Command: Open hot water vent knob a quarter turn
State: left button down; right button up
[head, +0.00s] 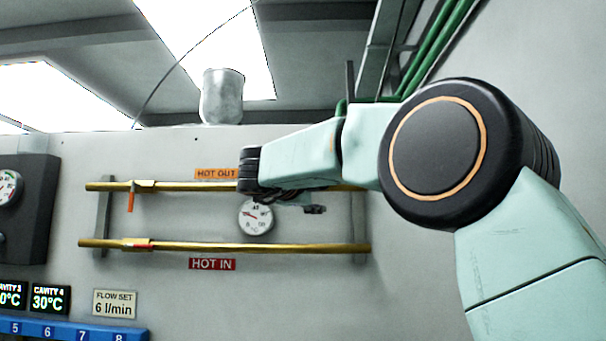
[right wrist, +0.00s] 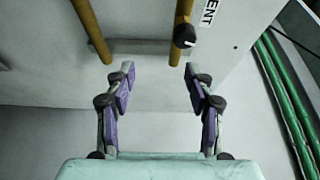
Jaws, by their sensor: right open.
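The vent knob (right wrist: 184,36) is a small black knob with a pale mark, on the right-hand brass pipe in the right wrist view. It sits beside a white label (right wrist: 208,14) of which "ENT" is readable. My right gripper (right wrist: 158,80) is open and empty, its two purple-padded fingers apart below the knob in that view. The knob lies just beyond the right fingertip, not between the fingers. In the head view my right arm hides the knob, and only a little of the right gripper (head: 315,209) shows below the wrist. My left gripper is in neither view.
The upper brass pipe (head: 215,187) has a "HOT OUT" label (head: 216,174) and an orange lever (head: 131,198). The lower pipe (head: 200,246) has a "HOT IN" label (head: 212,264). A round gauge (head: 256,217) sits between them. Green pipes (right wrist: 285,110) run along the right.

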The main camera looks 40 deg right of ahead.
jog(key=shift+t, duration=0.4)
jog(key=shift+w+a+r+p, duration=0.1)
jog(key=shift+a+r+p, duration=0.1)
jog(key=shift+a+r, duration=0.65)
jog(key=shift+a+r+p, duration=0.2)
jog(key=shift+a+r, duration=0.35)
jog(key=shift+a, duration=0.45)
jog(key=shift+d, duration=0.15)
